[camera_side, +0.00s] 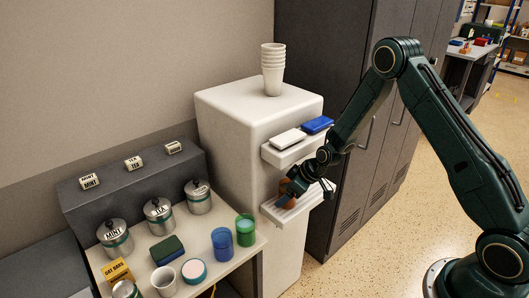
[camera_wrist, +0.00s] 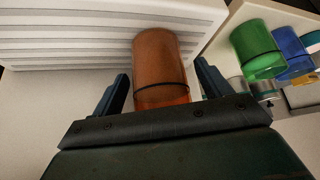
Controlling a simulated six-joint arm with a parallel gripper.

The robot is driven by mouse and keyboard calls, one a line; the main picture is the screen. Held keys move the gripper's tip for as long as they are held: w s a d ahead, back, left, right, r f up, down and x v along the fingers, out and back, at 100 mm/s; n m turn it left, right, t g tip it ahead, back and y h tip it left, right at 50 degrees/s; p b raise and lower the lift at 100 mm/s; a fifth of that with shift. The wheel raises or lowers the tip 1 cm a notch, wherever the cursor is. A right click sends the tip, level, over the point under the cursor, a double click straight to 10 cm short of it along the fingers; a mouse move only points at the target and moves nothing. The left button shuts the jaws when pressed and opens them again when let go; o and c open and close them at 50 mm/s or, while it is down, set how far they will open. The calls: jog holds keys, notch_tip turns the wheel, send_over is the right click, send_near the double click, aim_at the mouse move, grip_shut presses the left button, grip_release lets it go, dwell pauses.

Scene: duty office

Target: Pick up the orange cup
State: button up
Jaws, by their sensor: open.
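The orange cup (camera_wrist: 160,62) stands on the slatted lower shelf (camera_wrist: 95,40) of the white dispenser. In the wrist view it lies between the two fingers of my gripper (camera_wrist: 165,88), with a visible gap on the left and a smaller one on the right. My gripper is open and its fingers reach alongside the cup's near part. In the side view the orange cup (camera_side: 284,187) is mostly hidden behind my gripper (camera_side: 305,190), which is at the lower shelf.
The white dispenser (camera_side: 225,120) carries a stack of white cups (camera_side: 273,68) on top. Its upper ledge (camera_side: 280,157), with a white and a blue box, is just above my gripper. A green cup (camera_side: 246,230) and blue cup (camera_side: 222,244) stand on the table to the left.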

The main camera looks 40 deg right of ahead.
jog(key=c, duration=1.3)
jog(key=shift+o, duration=0.2)
jog(key=shift+r, duration=0.15)
jog(key=shift+r, duration=0.15)
jog(key=s+d, duration=0.3)
jog(key=s, duration=0.5)
jog(key=s+d, duration=0.4)
jog(key=s, duration=0.4)
jog(key=shift+s, duration=0.35)
